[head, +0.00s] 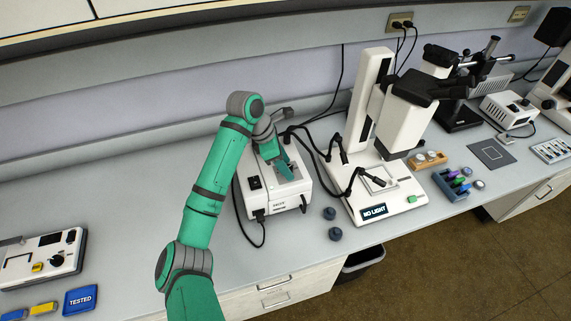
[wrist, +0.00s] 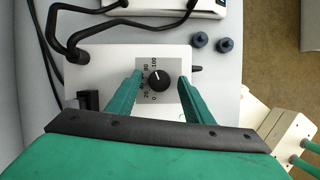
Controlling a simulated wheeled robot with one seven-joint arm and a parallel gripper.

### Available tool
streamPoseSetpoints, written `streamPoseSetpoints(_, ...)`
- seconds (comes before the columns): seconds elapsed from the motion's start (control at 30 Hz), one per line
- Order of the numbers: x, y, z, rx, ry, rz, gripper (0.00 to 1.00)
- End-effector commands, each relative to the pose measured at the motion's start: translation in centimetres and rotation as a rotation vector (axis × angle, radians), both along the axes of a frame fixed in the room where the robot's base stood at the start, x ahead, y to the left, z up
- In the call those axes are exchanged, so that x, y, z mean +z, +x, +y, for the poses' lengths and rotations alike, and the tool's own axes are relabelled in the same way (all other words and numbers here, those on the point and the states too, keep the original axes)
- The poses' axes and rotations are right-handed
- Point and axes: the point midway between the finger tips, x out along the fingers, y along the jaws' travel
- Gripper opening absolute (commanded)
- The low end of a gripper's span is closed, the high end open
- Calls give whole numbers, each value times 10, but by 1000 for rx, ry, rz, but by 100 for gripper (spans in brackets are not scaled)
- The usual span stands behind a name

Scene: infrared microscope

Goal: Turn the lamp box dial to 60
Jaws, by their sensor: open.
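The lamp box (head: 299,206) is a white box on the bench in the head view. Its top also shows in the wrist view (wrist: 105,60). The lamp box dial (wrist: 160,79) is a round black knob on a grey plate marked 0 to 100. Its white pointer mark seems to face the upper numbers, but I cannot read the exact value. My gripper (wrist: 159,77) is open over the plate, one green finger on each side of the knob, with gaps between. In the head view my gripper (head: 283,166) hides most of the dial plate.
A white microscope (head: 372,100) with a NO LIGHT display (head: 374,210) stands right of the lamp box, joined by black cables. Two small dark knobs (head: 332,223) lie in front. A white device (head: 42,258) and a TESTED block (head: 80,300) are at left. The bench between is clear.

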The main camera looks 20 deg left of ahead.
Motion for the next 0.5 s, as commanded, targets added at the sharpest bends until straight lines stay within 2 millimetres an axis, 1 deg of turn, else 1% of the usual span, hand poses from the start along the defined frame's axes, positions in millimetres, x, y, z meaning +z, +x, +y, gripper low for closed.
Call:
streamPoseSetpoints(0.07,0,0,0,0,0,0,47)
streamPoseSetpoints(0.17,0,0,0,0,0,0,25)
streamPoseSetpoints(0.2,0,0,0,0,0,0,16)
streamPoseSetpoints(0.23,0,0,0,0,0,0,8)
streamPoseSetpoints(0.27,0,0,-1,-1,0,0,5)
streamPoseSetpoints(0.5,0,0,-1,12,0,0,5)
